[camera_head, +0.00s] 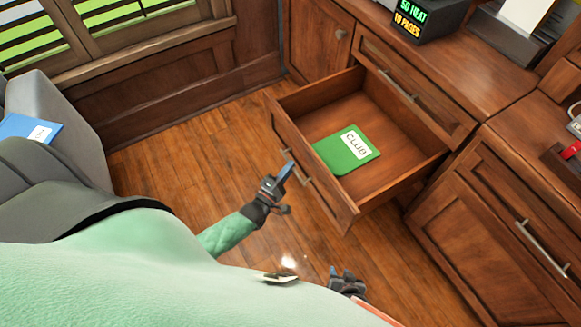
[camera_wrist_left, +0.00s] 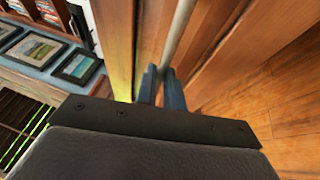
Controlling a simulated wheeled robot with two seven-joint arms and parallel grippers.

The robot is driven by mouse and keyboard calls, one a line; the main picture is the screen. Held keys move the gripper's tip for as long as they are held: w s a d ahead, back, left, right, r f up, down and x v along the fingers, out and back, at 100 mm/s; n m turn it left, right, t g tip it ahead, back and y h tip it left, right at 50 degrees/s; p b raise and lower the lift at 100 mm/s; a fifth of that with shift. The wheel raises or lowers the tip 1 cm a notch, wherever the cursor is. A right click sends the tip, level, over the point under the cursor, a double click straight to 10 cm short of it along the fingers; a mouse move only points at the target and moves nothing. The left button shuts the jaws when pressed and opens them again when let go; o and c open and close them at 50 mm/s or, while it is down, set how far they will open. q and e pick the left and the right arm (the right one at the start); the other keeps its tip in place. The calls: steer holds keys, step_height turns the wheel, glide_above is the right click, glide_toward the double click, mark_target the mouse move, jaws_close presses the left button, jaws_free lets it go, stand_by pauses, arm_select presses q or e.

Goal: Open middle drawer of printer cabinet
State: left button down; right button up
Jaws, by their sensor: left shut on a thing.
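The wooden printer cabinet (camera_head: 465,65) has a drawer pulled well out, its front (camera_head: 325,190) facing me. A shut drawer (camera_head: 407,85) with a metal handle is above it; what is below is hidden. My left gripper (camera_head: 287,170) is at the open drawer's bar handle (camera_head: 304,180). In the left wrist view its blue fingers (camera_wrist_left: 162,88) are shut on the metal bar (camera_wrist_left: 178,35). My right gripper (camera_head: 345,277) is low, near the bottom edge, apart from the cabinet; its jaws are unclear.
A dark box with a lit display (camera_head: 425,18) is on the cabinet top. A neighbouring cabinet (camera_head: 500,215) stands at the right. A grey seat (camera_head: 50,120) is at left, with clear wood floor (camera_head: 190,140) between.

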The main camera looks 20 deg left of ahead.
arm_select(q)
steer(key=c, duration=1.5)
jaws_free()
steer(key=v, duration=0.8)
steer(key=shift+w+f, duration=0.1)
